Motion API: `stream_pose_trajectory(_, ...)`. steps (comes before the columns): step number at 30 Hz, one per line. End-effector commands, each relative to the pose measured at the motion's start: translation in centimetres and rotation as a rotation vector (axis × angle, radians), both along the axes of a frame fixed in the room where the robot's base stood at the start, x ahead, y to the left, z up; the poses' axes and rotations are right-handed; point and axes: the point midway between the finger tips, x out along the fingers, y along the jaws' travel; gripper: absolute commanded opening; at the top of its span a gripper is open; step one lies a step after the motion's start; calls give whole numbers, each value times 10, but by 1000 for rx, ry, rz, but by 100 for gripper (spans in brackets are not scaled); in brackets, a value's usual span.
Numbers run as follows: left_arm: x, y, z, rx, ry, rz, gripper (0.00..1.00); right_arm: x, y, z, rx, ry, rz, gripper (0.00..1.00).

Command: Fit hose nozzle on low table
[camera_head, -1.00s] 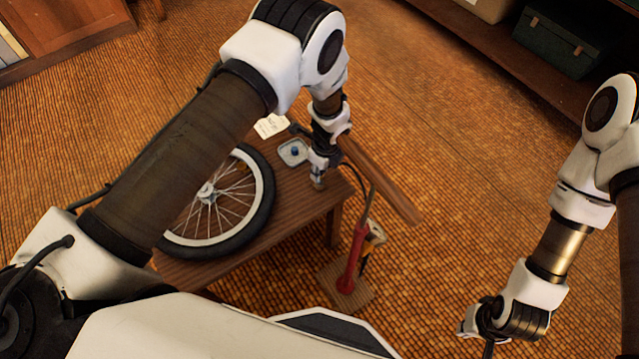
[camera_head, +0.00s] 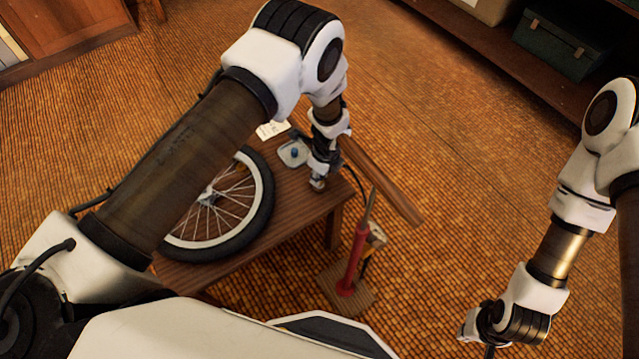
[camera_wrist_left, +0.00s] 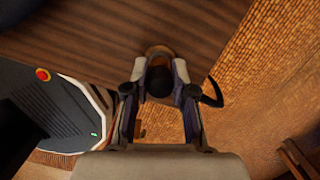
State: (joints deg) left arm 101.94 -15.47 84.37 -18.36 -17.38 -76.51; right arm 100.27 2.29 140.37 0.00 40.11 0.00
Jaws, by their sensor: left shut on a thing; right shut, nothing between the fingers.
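The low table (camera_head: 300,212) is a small brown wooden bench in the head view. My left gripper (camera_head: 318,184) is at its right end, pointing down close to the tabletop. In the left wrist view my left gripper (camera_wrist_left: 160,92) is shut on a dark, round hose nozzle (camera_wrist_left: 159,80) near the table edge. A brownish ring shows around the nozzle's far side; I cannot tell whether it touches the table. A thin black hose curves out beside the fingers. A red floor pump (camera_head: 354,258) stands beside the table. My right gripper (camera_head: 478,326) is shut and empty, far right.
A spoked wheel with a black tyre (camera_head: 262,212) lies on the table. A small dish (camera_head: 292,153) with a blue item and a white card (camera_head: 272,129) are behind it. Open floor lies further right.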

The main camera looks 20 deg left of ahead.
Motion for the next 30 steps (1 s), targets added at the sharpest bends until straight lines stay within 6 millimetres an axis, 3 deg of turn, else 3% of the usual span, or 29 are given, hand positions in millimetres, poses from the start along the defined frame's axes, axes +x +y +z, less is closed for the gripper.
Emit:
stream_pose_trajectory(9, 0, 0, -9, 0, -1, 0, 0, 0, 0, -6, 0, 0, 0, 0)
stream_pose_trajectory(10, 0, 0, -8, 0, -1, 0, 32, 0, 0, -5, 0, 0, 0, 0)
stream_pose_trajectory(12, 0, 0, -8, 0, -1, 0, 54, 0, 0, -5, 0, 0, 0, 0)
stream_pose_trajectory(23, 0, 0, -4, 1, -1, 0, 54, 0, 0, -5, 0, 0, 0, 0)
stream_pose_trajectory(26, 1, -2, 10, 1, -3, 0, 54, 0, 0, -5, 0, 0, 0, 0)
stream_pose_trajectory(30, -1, -7, 44, 2, -5, -2, 54, 0, 0, -5, 0, 0, 0, 0)
